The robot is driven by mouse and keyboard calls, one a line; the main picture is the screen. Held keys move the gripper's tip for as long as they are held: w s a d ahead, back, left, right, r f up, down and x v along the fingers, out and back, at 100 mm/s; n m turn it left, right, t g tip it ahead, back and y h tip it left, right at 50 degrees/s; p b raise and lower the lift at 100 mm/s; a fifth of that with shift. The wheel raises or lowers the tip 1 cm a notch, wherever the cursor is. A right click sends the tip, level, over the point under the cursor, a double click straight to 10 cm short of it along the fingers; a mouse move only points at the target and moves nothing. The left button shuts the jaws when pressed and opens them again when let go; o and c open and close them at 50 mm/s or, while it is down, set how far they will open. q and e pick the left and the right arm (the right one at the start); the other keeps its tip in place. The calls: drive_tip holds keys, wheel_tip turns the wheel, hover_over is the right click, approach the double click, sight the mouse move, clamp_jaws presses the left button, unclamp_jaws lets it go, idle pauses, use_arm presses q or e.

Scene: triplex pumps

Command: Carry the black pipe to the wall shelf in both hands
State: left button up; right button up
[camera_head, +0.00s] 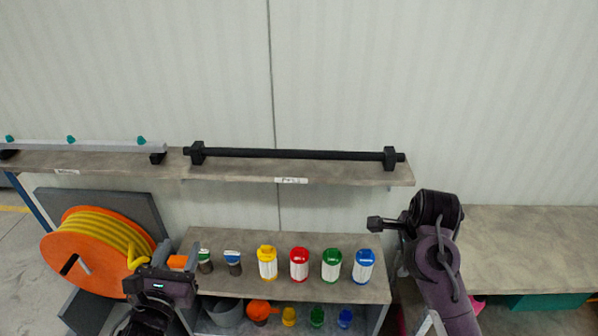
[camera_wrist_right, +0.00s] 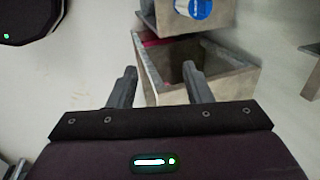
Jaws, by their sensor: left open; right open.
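The black pipe (camera_head: 290,154) lies level along the wall shelf (camera_head: 240,172), its ends seated in two black holders (camera_head: 196,153) (camera_head: 390,158). My left gripper (camera_head: 150,272) is low at the left, in front of the orange reel, well below and apart from the pipe. Its fingers are hard to make out. My right gripper (camera_head: 378,224) is below the shelf's right end, also apart from the pipe. In the right wrist view its two fingers (camera_wrist_right: 160,88) are spread with nothing between them. The pipe does not show in that view.
A lower bench (camera_head: 230,278) carries several colored containers, including a red one (camera_head: 299,264). An orange reel with yellow hose (camera_head: 85,250) stands left. A grey bar (camera_head: 85,146) lies at the shelf's left. Another bench (camera_head: 530,245) at right is bare. The wall above is clear.

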use_arm(q)
drive_tip(key=shift+w+f, duration=0.1)
drive_tip(key=shift+f, duration=0.05)
use_arm(e)
drive_tip(key=s+a, duration=0.2)
drive_tip(key=s, duration=0.9)
drive_tip(key=shift+r, duration=0.45)
drive_tip(key=shift+d, duration=0.1)
drive_tip(key=shift+f, duration=0.1)
